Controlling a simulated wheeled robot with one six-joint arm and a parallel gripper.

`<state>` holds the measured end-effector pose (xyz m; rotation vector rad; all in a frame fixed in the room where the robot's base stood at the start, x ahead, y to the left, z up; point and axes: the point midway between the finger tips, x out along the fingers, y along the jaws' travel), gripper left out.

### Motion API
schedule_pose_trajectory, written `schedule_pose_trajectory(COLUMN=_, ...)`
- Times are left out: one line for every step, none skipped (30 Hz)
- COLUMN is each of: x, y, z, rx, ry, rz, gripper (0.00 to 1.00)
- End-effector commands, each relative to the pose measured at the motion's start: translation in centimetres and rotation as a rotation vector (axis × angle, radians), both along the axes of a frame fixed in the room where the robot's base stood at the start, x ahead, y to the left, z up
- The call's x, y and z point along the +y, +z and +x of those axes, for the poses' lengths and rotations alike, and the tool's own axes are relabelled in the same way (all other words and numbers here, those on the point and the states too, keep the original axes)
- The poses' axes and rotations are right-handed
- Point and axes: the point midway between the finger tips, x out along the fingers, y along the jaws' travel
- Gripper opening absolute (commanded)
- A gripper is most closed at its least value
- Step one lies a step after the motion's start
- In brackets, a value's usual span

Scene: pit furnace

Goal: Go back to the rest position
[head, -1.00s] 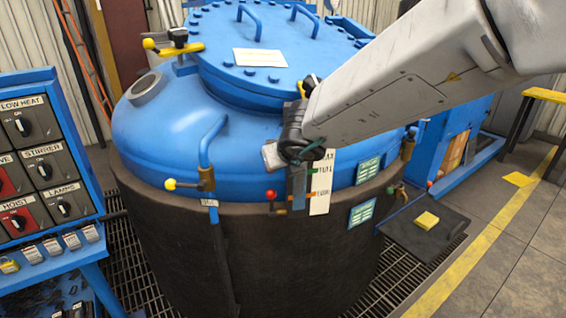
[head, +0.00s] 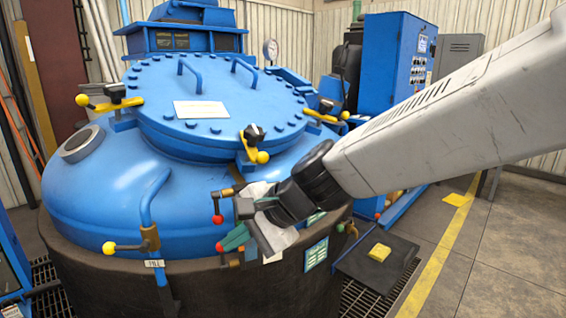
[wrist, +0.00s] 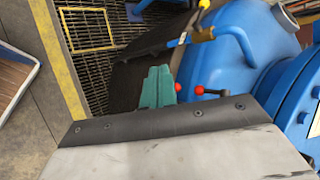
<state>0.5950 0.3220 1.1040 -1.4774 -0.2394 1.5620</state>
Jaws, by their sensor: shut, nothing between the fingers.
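My gripper (head: 228,242) has teal fingers pressed together with nothing between them. In the head view it hangs in front of the blue vessel (head: 100,185), at the vessel's right front, close to red-knobbed levers (head: 217,218). I cannot tell whether it touches them. In the wrist view the shut fingers (wrist: 157,88) point toward the vessel side, with a red knob just to their right. My arm comes in from the right and hides part of the vessel's right side.
The round lid (head: 215,85) lies on the vessel with yellow clamps around it. A yellow-knobbed lever (head: 109,247) sticks out at front left. A yellow block (head: 379,252) lies on a dark plate at right. A blue cabinet (head: 395,90) stands behind.

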Motion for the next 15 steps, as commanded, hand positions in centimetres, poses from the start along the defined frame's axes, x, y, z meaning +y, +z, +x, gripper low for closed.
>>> schedule_pose_trajectory(x=-2.9, y=0.2, z=-1.7, rx=-0.051, ry=0.106, rz=-0.064, gripper=0.00)
schedule_pose_trajectory(x=-4.7, y=0.0, z=-2.8, rx=-0.078, ry=0.177, rz=-0.110, gripper=0.00)
schedule_pose_trajectory(x=-7.3, y=-0.3, z=-4.3, rx=-0.109, ry=0.267, rz=-0.176, gripper=0.00)
schedule_pose_trajectory(x=-9.3, y=-0.5, z=-5.4, rx=-0.129, ry=0.330, rz=-0.228, gripper=0.00)
schedule_pose_trajectory(x=-11.3, y=-0.8, z=-6.5, rx=-0.144, ry=0.390, rz=-0.280, gripper=0.00)
schedule_pose_trajectory(x=-14.1, y=-1.1, z=-7.9, rx=-0.157, ry=0.460, rz=-0.349, gripper=0.00)
schedule_pose_trajectory(x=-16.1, y=-1.3, z=-8.9, rx=-0.166, ry=0.507, rz=-0.402, gripper=0.00)
schedule_pose_trajectory(x=-18.2, y=-1.5, z=-9.9, rx=-0.168, ry=0.549, rz=-0.454, gripper=0.00)
schedule_pose_trajectory(x=-21.0, y=-1.8, z=-11.2, rx=-0.166, ry=0.598, rz=-0.525, gripper=0.00)
schedule_pose_trajectory(x=-23.1, y=-1.9, z=-12.1, rx=-0.163, ry=0.626, rz=-0.578, gripper=0.00)
schedule_pose_trajectory(x=-25.1, y=-2.0, z=-13.1, rx=-0.156, ry=0.648, rz=-0.629, gripper=0.00)
schedule_pose_trajectory(x=-27.6, y=-2.0, z=-14.2, rx=-0.146, ry=0.666, rz=-0.692, gripper=0.00)
schedule_pose_trajectory(x=-29.1, y=-2.0, z=-15.0, rx=-0.137, ry=0.669, rz=-0.734, gripper=0.00)
schedule_pose_trajectory(x=-30.6, y=-1.9, z=-15.6, rx=-0.130, ry=0.666, rz=-0.772, gripper=0.00)
schedule_pose_trajectory(x=-32.1, y=-1.8, z=-16.3, rx=-0.124, ry=0.649, rz=-0.811, gripper=0.00)
